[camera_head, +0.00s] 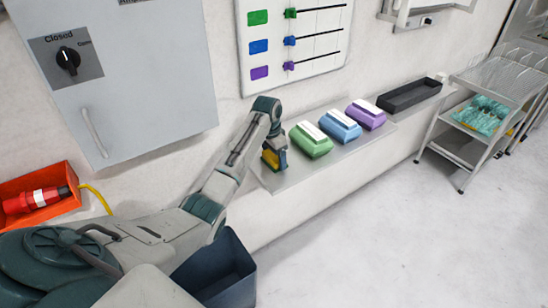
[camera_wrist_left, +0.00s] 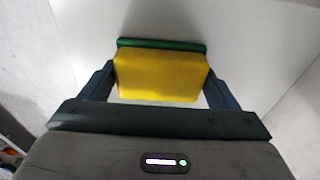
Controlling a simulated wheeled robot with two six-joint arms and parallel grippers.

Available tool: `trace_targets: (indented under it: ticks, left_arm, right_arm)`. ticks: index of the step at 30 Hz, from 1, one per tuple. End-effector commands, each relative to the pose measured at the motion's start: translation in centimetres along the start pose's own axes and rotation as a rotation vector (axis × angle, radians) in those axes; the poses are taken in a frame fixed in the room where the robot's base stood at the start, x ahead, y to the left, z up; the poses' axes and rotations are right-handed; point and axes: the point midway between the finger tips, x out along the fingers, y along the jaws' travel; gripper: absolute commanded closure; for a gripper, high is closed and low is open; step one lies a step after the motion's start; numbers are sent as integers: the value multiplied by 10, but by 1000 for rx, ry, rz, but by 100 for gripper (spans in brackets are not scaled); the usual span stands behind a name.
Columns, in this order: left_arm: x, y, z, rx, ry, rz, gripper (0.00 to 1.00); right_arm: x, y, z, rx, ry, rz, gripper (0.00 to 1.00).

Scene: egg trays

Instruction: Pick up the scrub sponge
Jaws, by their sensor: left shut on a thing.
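The scrub sponge (camera_head: 271,158) is yellow with a green scouring side. In the head view it is at the left end of the wall shelf (camera_head: 272,183). My left gripper (camera_head: 275,157) is around it. In the left wrist view, the sponge (camera_wrist_left: 160,76) lies between the two fingers of my left gripper (camera_wrist_left: 160,88), which are shut on its ends. Its green side faces away from the wrist. I cannot tell whether the sponge touches the shelf. My right gripper is not in view.
Green (camera_head: 311,141), blue (camera_head: 340,126) and purple (camera_head: 366,114) containers stand right of my left gripper, with a black tray (camera_head: 409,95) beyond. A wall cabinet (camera_head: 130,110) hangs at left. A dark bin (camera_head: 232,285) is below my arm. A wire cart (camera_head: 470,135) stands at far right.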

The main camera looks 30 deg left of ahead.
Motion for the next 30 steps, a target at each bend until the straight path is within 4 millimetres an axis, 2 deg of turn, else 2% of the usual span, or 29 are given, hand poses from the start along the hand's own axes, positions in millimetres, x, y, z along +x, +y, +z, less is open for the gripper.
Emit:
trace_targets:
  ticks: [5, 9, 17, 18, 22, 30]
  left_arm:
    - [-11, -1, -2, 0, 4, -2, 40]
    - [-33, -1, -6, 0, 6, -3, 40]
    - [-41, 29, 42, 2, 0, -5, 40]
    - [-50, 35, 51, 2, -2, -4, 40]
    - [-58, 52, 77, 1, -3, -3, 40]
    - [-63, 78, 115, 2, -1, -1, 40]
  right_arm:
    - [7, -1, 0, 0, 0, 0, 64]
    - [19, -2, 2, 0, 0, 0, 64]
    - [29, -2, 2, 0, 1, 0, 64]
    - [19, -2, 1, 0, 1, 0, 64]
    - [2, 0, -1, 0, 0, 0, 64]
    - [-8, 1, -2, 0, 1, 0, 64]
